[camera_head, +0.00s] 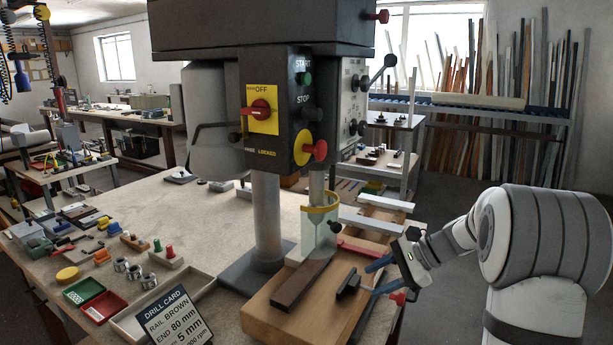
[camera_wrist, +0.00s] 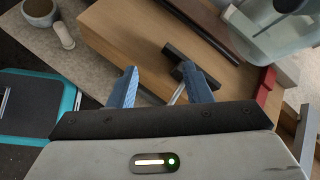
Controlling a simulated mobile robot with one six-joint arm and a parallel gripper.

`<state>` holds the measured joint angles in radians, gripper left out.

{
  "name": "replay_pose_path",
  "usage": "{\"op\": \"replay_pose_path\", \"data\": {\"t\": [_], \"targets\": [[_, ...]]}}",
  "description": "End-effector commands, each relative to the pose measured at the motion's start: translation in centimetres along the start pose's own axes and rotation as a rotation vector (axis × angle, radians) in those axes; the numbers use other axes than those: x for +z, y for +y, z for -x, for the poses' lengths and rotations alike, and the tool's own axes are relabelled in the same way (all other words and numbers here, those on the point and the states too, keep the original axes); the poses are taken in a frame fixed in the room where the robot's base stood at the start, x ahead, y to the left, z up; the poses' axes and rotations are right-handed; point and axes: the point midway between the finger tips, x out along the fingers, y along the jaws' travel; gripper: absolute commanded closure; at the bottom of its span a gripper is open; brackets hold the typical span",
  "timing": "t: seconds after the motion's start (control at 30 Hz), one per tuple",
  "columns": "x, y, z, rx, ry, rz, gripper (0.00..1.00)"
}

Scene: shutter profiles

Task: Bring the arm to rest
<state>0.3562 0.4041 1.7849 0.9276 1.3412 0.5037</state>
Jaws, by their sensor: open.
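My arm (camera_head: 545,250) reaches in from the right in the head view. My gripper (camera_head: 371,280) is open, with two blue fingers pointing left at the right edge of a wooden block (camera_head: 268,318). In the wrist view the fingers of my gripper (camera_wrist: 158,78) stand apart over the edge of the block, with nothing held between them. A black T-shaped piece (camera_head: 348,284) is on the block just beyond the fingertips; it also shows in the wrist view (camera_wrist: 205,68). I cannot tell whether a finger touches it.
A drill press (camera_head: 268,210) with a clear guard (camera_head: 318,232) stands over the block. A dark brown rail (camera_head: 300,285) lies under it. A red strip (camera_head: 360,250) lies behind the fingers. A drill card (camera_head: 172,318) stands at the front. Open floor is at the right.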

Motion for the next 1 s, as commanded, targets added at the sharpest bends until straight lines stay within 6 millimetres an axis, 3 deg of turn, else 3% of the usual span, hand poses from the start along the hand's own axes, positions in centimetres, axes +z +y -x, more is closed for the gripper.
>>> {"op": "replay_pose_path", "data": {"t": [0.03, 0.2, 0.5, 0.8, 1.0], "targets": [[1.6, 1.2, -0.2, 0.036, 0.038, 0.058, 0.55], [5.2, 5.6, -0.5, 0.167, 0.171, 0.264, 0.55], [9.4, 13.9, 0.2, 0.397, 0.381, 0.662, 0.55], [11.0, 21.2, 1.6, 0.615, 0.563, 1.074, 0.55], [11.0, 23.8, 2.3, 0.708, 0.631, 1.249, 0.55]]}}
